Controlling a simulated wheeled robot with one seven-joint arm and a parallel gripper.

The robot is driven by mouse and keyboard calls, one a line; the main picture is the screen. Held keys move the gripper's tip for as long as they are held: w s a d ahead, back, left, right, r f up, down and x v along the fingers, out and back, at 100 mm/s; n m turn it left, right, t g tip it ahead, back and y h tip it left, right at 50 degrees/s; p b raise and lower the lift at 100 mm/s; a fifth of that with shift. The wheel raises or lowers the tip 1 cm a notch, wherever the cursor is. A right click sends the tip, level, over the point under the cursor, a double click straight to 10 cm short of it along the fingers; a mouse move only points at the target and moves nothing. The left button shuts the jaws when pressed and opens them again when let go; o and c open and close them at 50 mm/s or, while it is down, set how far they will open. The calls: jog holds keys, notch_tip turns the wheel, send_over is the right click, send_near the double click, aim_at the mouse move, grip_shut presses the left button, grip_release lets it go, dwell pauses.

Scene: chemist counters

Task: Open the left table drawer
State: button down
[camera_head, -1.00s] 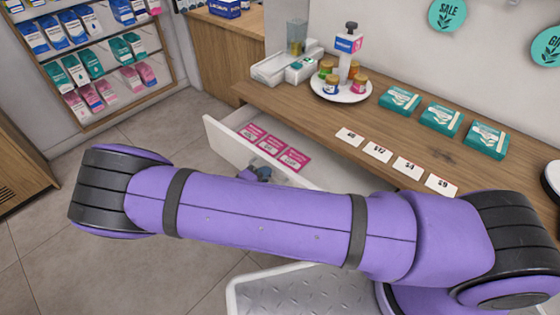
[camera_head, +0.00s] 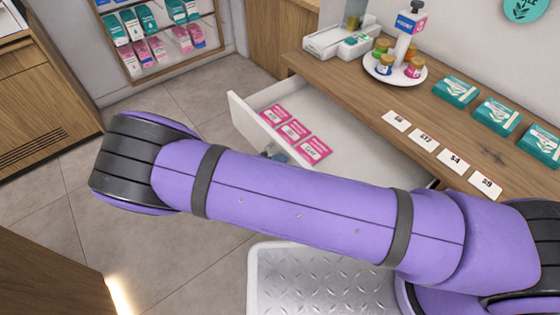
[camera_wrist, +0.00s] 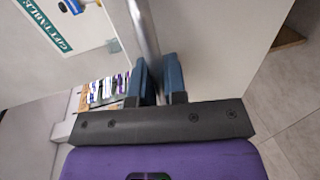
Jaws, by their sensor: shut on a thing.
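The left table drawer (camera_head: 241,118) stands well open from the wooden counter, its white front out over the floor. Several pink cards lie inside it. In the wrist view a metal bar handle (camera_wrist: 146,35) runs between the two blue fingers of my gripper (camera_wrist: 159,78), which is shut on it. A pale panel (camera_wrist: 215,50) is beside the handle. In the head view only a small blue part of my gripper (camera_head: 276,156) shows at the drawer front. My purple arm hides the handle and the drawer's lower part there.
A shelf of packets (camera_head: 160,40) stands at the back left. Tiled floor (camera_head: 150,95) is open left of the drawer.

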jog(key=c, duration=1.2)
grip_release()
jog(key=shift+a, duration=0.1)
jog(key=v, duration=1)
jog(key=shift+s+a, duration=0.2)
jog(key=shift+a, duration=0.05)
jog(key=shift+r, duration=0.1)
